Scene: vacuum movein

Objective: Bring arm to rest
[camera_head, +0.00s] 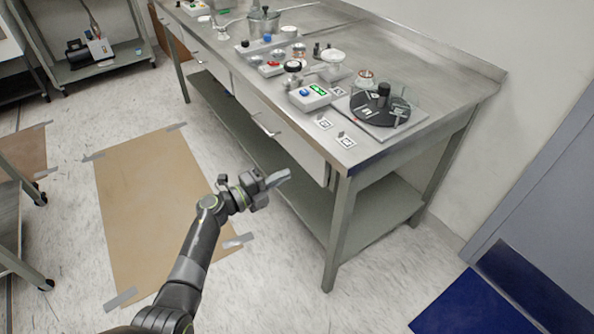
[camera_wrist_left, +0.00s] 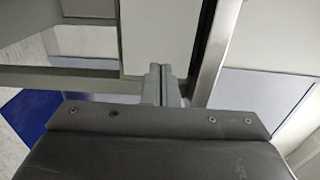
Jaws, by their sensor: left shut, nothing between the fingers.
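My left arm reaches in from the bottom of the head view. Its left gripper (camera_head: 280,178) is shut and empty, held in the air in front of the steel workbench (camera_head: 400,48), below the level of its top. In the left wrist view the two fingers (camera_wrist_left: 162,84) lie together with nothing between them, with the bench's drawer front and frame behind them. My right gripper does not show in either view.
A drawer handle (camera_head: 265,125) juts out. A brown floor mat (camera_head: 150,205) lies left. A blue mat (camera_head: 468,306) lies at lower right.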

